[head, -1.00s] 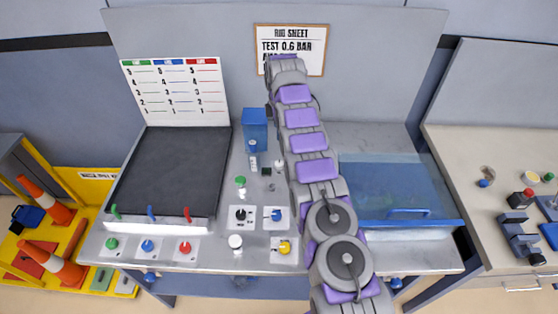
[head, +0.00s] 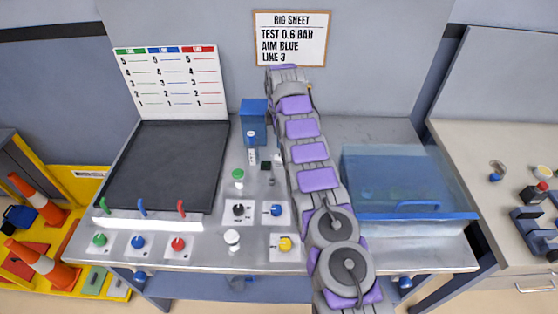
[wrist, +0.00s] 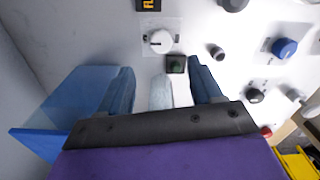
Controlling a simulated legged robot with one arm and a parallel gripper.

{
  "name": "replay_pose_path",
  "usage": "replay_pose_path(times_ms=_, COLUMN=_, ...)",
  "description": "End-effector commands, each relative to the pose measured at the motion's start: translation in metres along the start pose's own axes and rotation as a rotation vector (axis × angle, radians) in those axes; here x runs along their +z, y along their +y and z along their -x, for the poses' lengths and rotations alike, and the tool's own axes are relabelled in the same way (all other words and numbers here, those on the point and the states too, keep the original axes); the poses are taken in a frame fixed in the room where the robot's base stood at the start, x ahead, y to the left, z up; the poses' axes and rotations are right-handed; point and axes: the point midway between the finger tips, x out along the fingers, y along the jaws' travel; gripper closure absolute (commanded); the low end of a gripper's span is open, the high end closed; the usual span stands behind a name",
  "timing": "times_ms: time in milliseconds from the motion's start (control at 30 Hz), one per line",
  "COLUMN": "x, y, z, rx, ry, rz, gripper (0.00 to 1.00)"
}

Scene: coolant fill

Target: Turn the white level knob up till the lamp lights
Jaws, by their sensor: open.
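A white knob (wrist: 161,41) on a pale plate is in the wrist view, just past my fingertips. A small dull green lamp (wrist: 176,65) in a dark square mount is beside it and looks unlit. My gripper (wrist: 160,69) is open, its two blue fingers apart and not touching the knob. A pale clear tube (wrist: 161,92) shows between the fingers; I cannot tell its height relative to them. Another white knob (head: 232,237) stands at the panel's front.
A blue tank (head: 254,120) stands at the back, also in the wrist view (wrist: 75,98). A blue knob (head: 277,210), black knob (head: 238,210) and yellow knob (head: 285,243) are close together. The sheet (head: 291,39) reads TEST 0.6 BAR, AIM BLUE LIKE 3.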

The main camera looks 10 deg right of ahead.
Motion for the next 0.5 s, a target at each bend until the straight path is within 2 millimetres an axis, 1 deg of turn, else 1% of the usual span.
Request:
replay_pose_path(times_ms=33, x=0.001, y=0.000, z=-0.011, rx=0.000, ry=0.000, rz=-0.001, gripper=0.35)
replay_pose_path(times_ms=167, x=0.001, y=-0.001, z=-0.029, rx=0.000, ry=0.000, rz=-0.001, gripper=0.35)
replay_pose_path(times_ms=500, x=0.000, y=-0.002, z=-0.082, rx=-0.002, ry=0.000, rz=0.000, gripper=0.35)
